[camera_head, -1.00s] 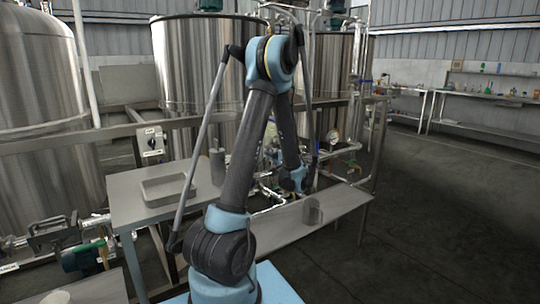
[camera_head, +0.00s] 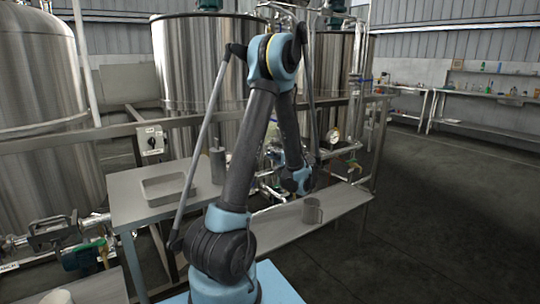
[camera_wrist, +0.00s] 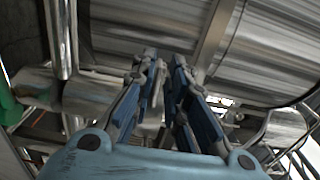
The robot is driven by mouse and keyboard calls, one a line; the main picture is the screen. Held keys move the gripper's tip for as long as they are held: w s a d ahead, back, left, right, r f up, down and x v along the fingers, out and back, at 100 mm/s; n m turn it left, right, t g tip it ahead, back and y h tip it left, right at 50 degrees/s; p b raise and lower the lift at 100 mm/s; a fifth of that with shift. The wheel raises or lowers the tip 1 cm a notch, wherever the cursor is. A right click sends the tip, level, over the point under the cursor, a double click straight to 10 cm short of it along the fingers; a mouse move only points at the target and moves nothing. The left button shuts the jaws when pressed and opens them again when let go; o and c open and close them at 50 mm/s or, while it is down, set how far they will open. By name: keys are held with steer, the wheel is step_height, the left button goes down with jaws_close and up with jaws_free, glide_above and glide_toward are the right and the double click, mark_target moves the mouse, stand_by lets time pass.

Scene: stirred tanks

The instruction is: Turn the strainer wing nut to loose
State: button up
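In the wrist view my gripper (camera_wrist: 165,66) has its two blue-padded fingers pointing forward with a narrow gap between the tips. A small pale metal piece (camera_wrist: 158,84) shows between the fingers. It may be the strainer wing nut, but its shape and whether the pads touch it are unclear. A steel pipe body (camera_wrist: 92,98) lies crosswise at the left behind the fingers. In the head view my wrist (camera_head: 297,179) is low among the piping, and the fingers and wing nut cannot be made out there.
Large steel tanks (camera_head: 197,70) stand behind the piping. A side table (camera_head: 125,195) with a steel tray (camera_head: 168,187) stands at left. The floor (camera_head: 440,220) at right is clear.

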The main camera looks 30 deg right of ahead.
steer(key=s, duration=1)
steer(key=shift+d, duration=0.35)
steer(key=shift+o, duration=0.6)
steer(key=shift+o, duration=0.8)
steer(key=shift+d, duration=0.1)
steer(key=s+d, duration=0.3)
steer(key=s, duration=0.2)
steer(key=w+a, duration=0.1)
steer(key=w, duration=1.6)
steer(key=shift+w+a+n, duration=0.15)
steer(key=shift+n, duration=0.15)
